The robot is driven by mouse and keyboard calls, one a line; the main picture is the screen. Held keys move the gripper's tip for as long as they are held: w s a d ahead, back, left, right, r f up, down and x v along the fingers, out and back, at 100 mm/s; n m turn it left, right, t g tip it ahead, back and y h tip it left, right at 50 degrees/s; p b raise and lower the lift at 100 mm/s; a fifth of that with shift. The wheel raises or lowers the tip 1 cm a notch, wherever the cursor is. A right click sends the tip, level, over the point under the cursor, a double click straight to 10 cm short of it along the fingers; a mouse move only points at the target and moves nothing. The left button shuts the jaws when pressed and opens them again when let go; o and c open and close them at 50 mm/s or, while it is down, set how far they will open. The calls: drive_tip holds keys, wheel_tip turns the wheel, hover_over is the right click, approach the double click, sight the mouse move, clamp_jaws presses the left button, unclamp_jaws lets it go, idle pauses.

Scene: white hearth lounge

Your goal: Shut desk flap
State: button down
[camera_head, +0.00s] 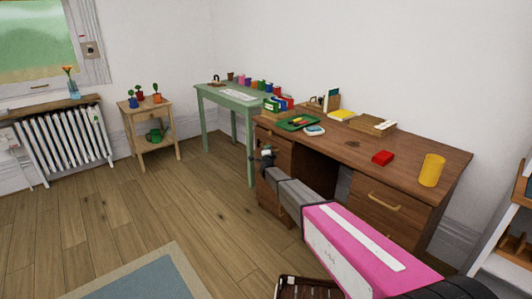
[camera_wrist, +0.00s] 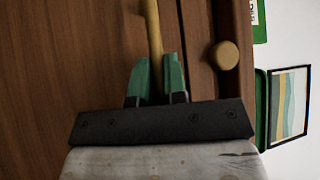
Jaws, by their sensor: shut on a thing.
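The brown wooden desk (camera_head: 345,150) stands along the right wall. My gripper (camera_head: 267,158) is at the front of the desk's left pedestal. In the wrist view, the green fingers of my gripper (camera_wrist: 157,78) are shut on a long tan handle (camera_wrist: 152,28). The handle is on a brown wooden panel (camera_wrist: 70,60), which looks like the desk flap. A round tan knob (camera_wrist: 224,56) sits on the neighbouring panel to the right. My gripper and arm hide part of the pedestal front in the head view, and I cannot tell how far the flap stands open.
A green table (camera_head: 207,92) stands beyond the desk. A dark slatted thing (camera_head: 308,289) is at the bottom edge. Open wooden floor (camera_head: 160,200) lies left of my arm.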

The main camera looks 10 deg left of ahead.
drive_tip(key=shift+w+d+r, duration=0.1)
drive_tip(key=shift+w+d, duration=0.05)
drive_tip(key=shift+w, duration=0.1)
drive_tip(key=c, duration=1.2)
unclamp_jaws()
drive_tip(key=shift+o, duration=0.2)
drive_tip(key=shift+s, duration=0.15)
drive_tip(key=v, duration=1)
drive_tip(key=shift+s, duration=0.35)
drive_tip(key=shift+d, duration=0.1)
